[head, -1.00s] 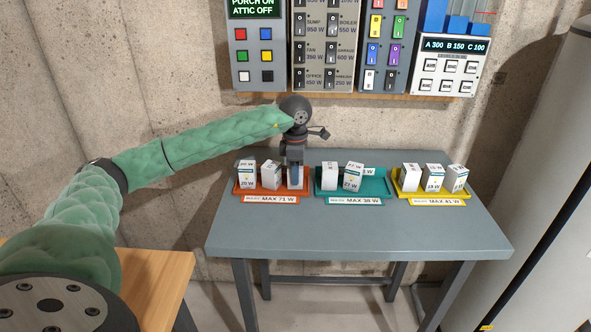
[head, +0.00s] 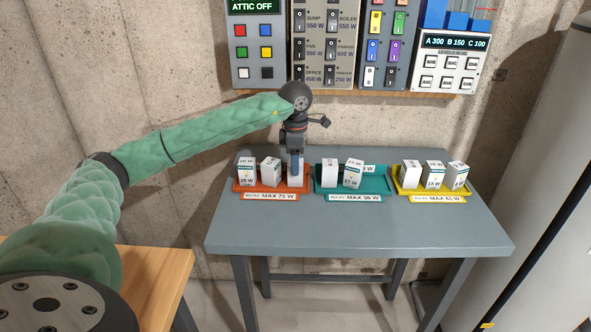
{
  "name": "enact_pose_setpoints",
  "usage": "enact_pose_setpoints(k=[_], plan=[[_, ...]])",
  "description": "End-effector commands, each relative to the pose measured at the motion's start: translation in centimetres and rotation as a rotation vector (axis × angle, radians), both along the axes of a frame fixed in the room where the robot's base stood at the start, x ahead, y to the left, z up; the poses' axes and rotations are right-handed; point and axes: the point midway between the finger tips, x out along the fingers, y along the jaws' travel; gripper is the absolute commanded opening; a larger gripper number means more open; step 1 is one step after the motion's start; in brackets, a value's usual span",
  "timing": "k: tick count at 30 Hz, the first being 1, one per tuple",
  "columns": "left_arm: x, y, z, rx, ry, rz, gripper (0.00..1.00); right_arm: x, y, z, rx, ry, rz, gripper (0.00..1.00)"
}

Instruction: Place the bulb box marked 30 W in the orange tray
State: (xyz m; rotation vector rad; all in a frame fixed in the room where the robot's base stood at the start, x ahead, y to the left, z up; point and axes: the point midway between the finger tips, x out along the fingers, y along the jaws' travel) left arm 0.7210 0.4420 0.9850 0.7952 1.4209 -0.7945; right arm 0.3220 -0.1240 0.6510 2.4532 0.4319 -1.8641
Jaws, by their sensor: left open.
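The orange tray (head: 245,190), labelled MAX 71 W, stands at the left of the grey table and holds three white bulb boxes. They are a left box (head: 246,178), a middle box (head: 270,172) and a right box (head: 297,181). My left gripper (head: 296,170) points down at the right box, its open fingers at the box's upper part and hiding some of it. I cannot tell whether they touch it. I cannot make out which box is marked 30 W; most markings are too small to read surely. My right gripper is out of view.
A teal tray (head: 379,188) with more boxes stands in the middle, and a yellow tray (head: 400,190) with three boxes at the right. The table front (head: 350,235) is clear. Switch panels (head: 325,45) hang on the wall behind.

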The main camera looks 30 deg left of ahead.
Motion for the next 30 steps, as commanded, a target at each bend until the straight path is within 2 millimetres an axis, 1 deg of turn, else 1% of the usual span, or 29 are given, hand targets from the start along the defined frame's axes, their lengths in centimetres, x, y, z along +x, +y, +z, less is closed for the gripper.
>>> enact_pose_setpoints(k=[1, 6, 9, 13, 16, 20, 30], plan=[[0.1, 0.0, 0.8, -0.001, -0.004, 0.0, 0.51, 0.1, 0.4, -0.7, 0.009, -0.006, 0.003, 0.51], [0.1, 0.0, 4.2, 0.0, -0.004, 0.0, 0.51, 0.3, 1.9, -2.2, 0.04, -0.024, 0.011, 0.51], [0.1, 0.0, 6.0, -0.001, -0.004, -0.001, 0.51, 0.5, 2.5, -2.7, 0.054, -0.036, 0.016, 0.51], [0.1, 0.0, 7.8, -0.001, -0.003, -0.001, 0.51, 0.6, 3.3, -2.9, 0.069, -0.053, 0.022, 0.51], [0.1, -0.1, 8.6, 0.0, -0.001, -0.001, 0.51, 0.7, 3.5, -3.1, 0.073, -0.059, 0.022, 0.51], [0.0, -0.1, 9.2, 0.0, 0.0, -0.001, 0.51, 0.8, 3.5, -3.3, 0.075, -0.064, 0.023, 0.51], [0.0, 0.0, 9.3, 0.0, 0.0, -0.001, 0.51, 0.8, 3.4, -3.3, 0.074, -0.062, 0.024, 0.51]])
